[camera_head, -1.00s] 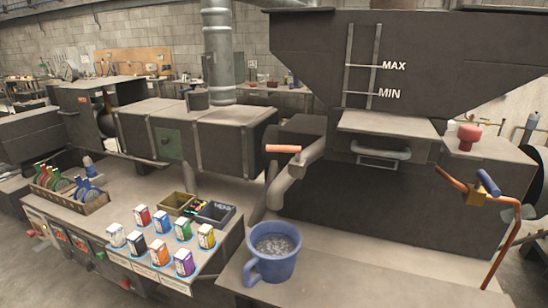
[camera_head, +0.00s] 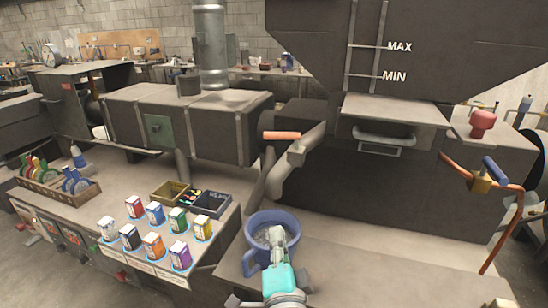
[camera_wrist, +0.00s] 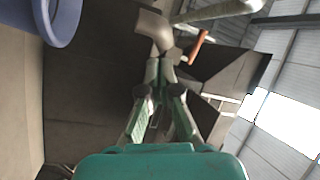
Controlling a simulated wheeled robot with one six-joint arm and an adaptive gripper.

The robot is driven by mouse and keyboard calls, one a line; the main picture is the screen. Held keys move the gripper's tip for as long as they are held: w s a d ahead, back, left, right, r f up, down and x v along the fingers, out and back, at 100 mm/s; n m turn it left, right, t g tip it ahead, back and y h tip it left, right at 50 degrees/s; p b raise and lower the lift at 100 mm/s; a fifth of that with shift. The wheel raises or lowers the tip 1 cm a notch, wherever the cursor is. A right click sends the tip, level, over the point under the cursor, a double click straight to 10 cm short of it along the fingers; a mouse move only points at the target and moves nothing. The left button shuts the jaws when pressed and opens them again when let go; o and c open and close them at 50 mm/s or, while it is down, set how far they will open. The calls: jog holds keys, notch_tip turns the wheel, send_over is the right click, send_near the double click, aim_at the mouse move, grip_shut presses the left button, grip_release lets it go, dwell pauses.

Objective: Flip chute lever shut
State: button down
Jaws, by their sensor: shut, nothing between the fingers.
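The chute lever has an orange handle (camera_head: 281,135) lying about level beside the angled grey chute (camera_head: 293,165) on the hopper machine. The handle also shows in the wrist view (camera_wrist: 198,47), right of the chute mouth (camera_wrist: 154,27). A blue mug (camera_head: 255,259) with grey grainy contents stands below the chute. It shows in the wrist view (camera_wrist: 63,24) at the upper left. My gripper (camera_head: 277,234) is shut and empty, in front of the mug in the head view and hiding part of it. In the wrist view its fingertips (camera_wrist: 166,56) point towards the chute and lever; I see no clear contact.
A blue-handled valve (camera_head: 495,170) on an orange pipe and a red knob (camera_head: 482,122) are at the right. Small coloured boxes (camera_head: 154,212) and a rack of tools (camera_head: 57,182) stand at the left. The ledge (camera_head: 390,265) right of the mug is clear.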

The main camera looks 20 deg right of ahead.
aim_at(276, 138)
jog(key=w+r+m+h, duration=0.3)
jog(key=r+m, duration=0.3)
jog(key=r, duration=0.4)
jog(key=x, duration=1.4)
jog(key=shift+f, duration=0.15)
jog(key=shift+w, duration=0.1)
jog(key=shift+w+a, duration=0.15)
jog(key=shift+w, duration=0.65)
